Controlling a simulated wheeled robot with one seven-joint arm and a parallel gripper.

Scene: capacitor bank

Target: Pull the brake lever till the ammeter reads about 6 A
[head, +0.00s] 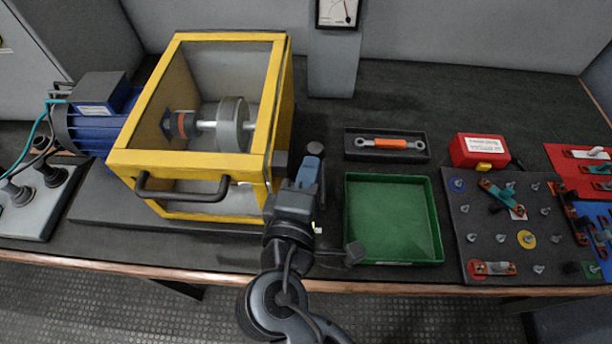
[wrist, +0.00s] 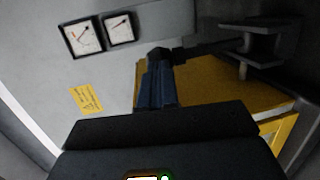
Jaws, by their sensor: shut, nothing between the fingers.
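My gripper (head: 310,170) is shut and empty, its blue fingers together beside the right side of the yellow-framed machine. In the wrist view its fingers (wrist: 156,88) point away from the camera. The dark brake lever (head: 315,149) shows just behind the fingertips, partly hidden by them. In the wrist view the lever's dark bar (wrist: 195,50) runs right from the fingertips; I cannot tell whether they touch it. A white-faced meter (head: 338,12) is cut off at the top of the head view. The wrist view shows two dials, left (wrist: 82,37) and right (wrist: 119,28); their scales are too small to read.
The yellow guard frame (head: 190,160) with a shaft and disc inside stands left of my arm. A green tray (head: 393,258), a spanner tray (head: 386,156), a red box (head: 480,150) and a terminal board (head: 510,225) lie to the right. Bare bench lies behind the trays.

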